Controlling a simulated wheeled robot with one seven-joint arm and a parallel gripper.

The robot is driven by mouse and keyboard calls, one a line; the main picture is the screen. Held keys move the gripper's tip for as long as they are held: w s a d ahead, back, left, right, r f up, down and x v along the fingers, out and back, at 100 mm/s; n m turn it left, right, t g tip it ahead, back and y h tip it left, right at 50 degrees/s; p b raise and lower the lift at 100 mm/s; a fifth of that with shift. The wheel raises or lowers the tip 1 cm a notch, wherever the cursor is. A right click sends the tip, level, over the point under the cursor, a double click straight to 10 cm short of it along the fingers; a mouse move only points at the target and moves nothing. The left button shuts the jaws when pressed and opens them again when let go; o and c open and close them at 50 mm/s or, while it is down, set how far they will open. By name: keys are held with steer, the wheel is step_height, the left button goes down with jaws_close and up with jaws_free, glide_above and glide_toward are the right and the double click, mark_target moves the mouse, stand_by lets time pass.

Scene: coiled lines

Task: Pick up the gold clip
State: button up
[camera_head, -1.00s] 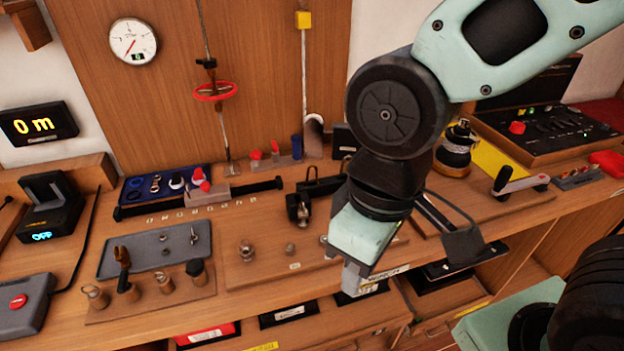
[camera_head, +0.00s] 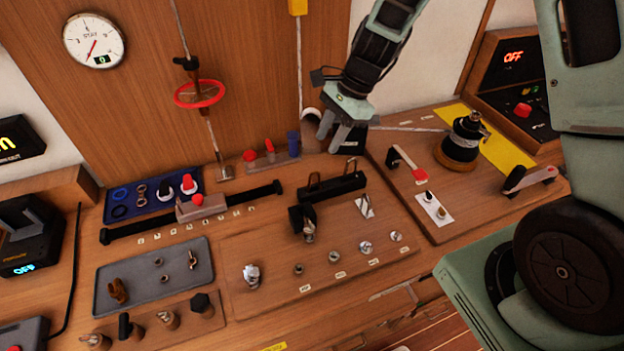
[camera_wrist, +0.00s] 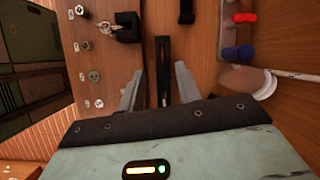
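A small brownish-gold piece (camera_head: 118,290) lies at the left front of the grey tray (camera_head: 178,285) in the head view. It may be the gold clip, but it is too small to be sure. A small metal shackle-like piece (camera_head: 193,260) is in the same tray. My gripper (camera_head: 332,130) is high at the back of the bench, far right of the tray. Its two fingers are apart with nothing between them. In the wrist view my open gripper (camera_wrist: 160,72) points over a black slotted bar (camera_wrist: 163,55); the grey tray is not seen there.
A black stand (camera_head: 330,188) and several small metal fittings (camera_head: 334,256) occupy the middle board. Several fittings (camera_head: 168,318) stand before the tray. A black slide rail (camera_head: 245,196) lies behind it. A black-and-brass device (camera_head: 462,142) stands right. A red ring (camera_head: 199,93) hangs on a rod.

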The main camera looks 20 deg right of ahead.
mark_target(312, 173)
steer(key=shift+w+d+p+x, duration=0.1)
steer(key=shift+p+x, duration=0.95)
steer(key=shift+x, duration=2.5)
steer(key=shift+w+d+p+x, duration=0.15)
steer(key=shift+p+x, duration=0.9)
steer(key=shift+x, duration=2.45)
steer(key=shift+f, duration=0.1)
jaws_close()
